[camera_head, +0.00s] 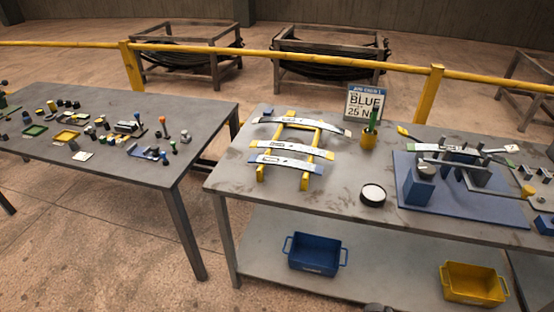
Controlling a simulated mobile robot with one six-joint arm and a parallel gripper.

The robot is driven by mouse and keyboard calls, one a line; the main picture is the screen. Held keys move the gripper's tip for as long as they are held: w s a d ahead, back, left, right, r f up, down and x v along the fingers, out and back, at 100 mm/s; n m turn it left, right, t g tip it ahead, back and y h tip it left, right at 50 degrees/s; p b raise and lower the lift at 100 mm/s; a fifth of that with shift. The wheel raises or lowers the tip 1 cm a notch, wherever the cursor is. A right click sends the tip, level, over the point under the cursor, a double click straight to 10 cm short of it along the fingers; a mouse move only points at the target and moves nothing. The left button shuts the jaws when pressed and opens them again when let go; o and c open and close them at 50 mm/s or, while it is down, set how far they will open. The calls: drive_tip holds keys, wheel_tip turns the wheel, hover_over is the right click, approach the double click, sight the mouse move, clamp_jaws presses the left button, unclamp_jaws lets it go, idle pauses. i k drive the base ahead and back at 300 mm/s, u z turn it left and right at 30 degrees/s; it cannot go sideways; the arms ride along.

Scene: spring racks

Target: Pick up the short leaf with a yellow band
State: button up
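Three curved grey leaves lie across a yellow rack (304,178) on the right-hand table. The middle leaf (290,145) looks yellow at its ends and is shorter than the back leaf (300,125). The front leaf (286,161) has blue ends and is also short. The band colour of the back leaf is too small to tell surely. My gripper is not in view.
A sign reading BLUE and 25 N (365,103), a yellow cup (368,140) with a green tool, and a round dish (373,194) stand right of the rack. Blue (314,254) and yellow (472,284) bins sit on the lower shelf.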

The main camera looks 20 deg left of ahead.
sight(327, 155)
drive_tip(key=z, duration=0.15)
drive_tip(key=k, duration=0.9)
drive_tip(key=u, duration=1.85)
drive_tip(key=i, duration=1)
